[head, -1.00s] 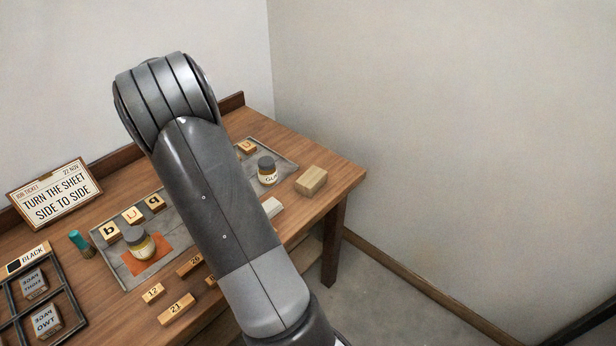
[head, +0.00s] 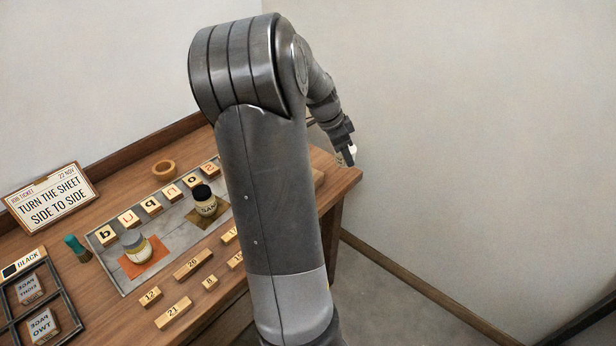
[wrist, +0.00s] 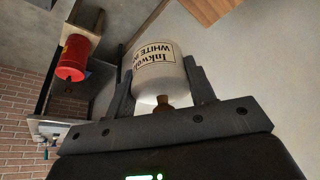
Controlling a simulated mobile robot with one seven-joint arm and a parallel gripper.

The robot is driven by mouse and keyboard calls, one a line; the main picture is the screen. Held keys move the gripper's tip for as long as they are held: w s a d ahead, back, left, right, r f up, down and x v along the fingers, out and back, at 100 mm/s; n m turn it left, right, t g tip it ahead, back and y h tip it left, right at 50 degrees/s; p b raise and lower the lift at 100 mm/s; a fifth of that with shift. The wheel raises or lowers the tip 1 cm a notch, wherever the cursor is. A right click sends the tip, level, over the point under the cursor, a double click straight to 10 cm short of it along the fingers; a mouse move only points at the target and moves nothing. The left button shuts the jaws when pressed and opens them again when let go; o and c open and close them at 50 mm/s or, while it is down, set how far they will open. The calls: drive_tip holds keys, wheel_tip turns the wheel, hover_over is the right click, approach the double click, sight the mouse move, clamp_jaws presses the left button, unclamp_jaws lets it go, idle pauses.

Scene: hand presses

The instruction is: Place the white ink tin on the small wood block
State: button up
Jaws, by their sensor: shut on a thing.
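The white ink tin (wrist: 158,62) is between the two fingers of my gripper (wrist: 160,78) in the wrist view, its label upside down in that picture. My gripper is shut on it. In the head view my gripper (head: 346,152) is beyond my arm, over the table's right end, and a bit of the white tin (head: 352,149) shows at its fingertips. A pale wooden edge (head: 319,177) beside my arm looks like the small wood block; most of it is hidden. The tin appears to the right of it, held in the air.
Number blocks (head: 193,264) lie in front. The wall closes the right side.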

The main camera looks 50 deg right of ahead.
drive_tip(key=w+a+f, duration=0.1)
drive_tip(key=w+f, duration=0.1)
drive_tip(key=w, duration=0.1)
drive_tip(key=w+f, duration=0.2)
drive_tip(key=w, duration=0.2)
drive_tip(key=w+a+f, duration=0.1)
drive_tip(key=w+f, duration=0.1)
drive_tip(key=w, duration=0.1)
drive_tip(key=shift+w+a+f, duration=0.35)
drive_tip(key=shift+w+f, duration=0.15)
drive_tip(key=shift+f, duration=1.95)
drive_tip(key=o, duration=1.1)
drive_tip(key=shift+f, duration=0.15)
drive_tip(key=shift+o, duration=0.2)
